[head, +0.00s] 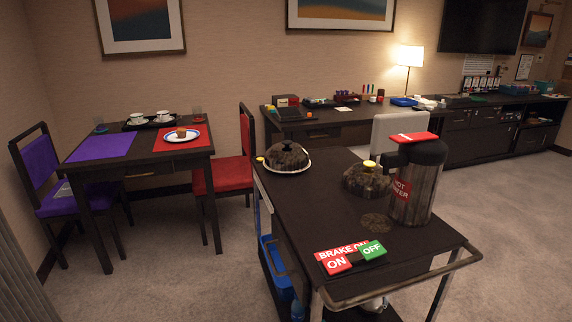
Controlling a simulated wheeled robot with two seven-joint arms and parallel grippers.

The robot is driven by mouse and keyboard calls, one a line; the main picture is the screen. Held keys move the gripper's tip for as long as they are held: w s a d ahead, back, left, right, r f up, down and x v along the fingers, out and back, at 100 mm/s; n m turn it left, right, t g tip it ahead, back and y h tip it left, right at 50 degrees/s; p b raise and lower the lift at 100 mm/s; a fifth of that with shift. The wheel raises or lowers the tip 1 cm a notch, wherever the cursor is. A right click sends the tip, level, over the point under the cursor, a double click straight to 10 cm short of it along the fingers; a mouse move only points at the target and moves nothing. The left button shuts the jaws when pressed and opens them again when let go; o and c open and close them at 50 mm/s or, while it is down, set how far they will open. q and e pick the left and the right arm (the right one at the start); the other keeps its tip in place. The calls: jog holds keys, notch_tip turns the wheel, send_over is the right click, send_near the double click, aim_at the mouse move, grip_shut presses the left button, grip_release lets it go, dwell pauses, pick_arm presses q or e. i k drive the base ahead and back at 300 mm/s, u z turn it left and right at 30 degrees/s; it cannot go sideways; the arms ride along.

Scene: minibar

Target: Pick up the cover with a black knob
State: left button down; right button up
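A dark, mottled dome cover (287,158) sits on a white plate (303,168) at the far left end of the dark serving cart (330,215). Its knob on top looks dark and is small in the head view. Neither of my grippers shows in the head view.
A hot water dispenser (414,185) with a red-topped lid stands right of the second cover. A brake ON/OFF sign (350,257) lies at the cart's near end, by the handle rail (405,287). A set table (140,148) stands left; carpet is clear at right.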

aim_at(287, 156)
jog(key=u, duration=0.8)
jog(key=i, duration=3)
jog(key=z, duration=0.65)
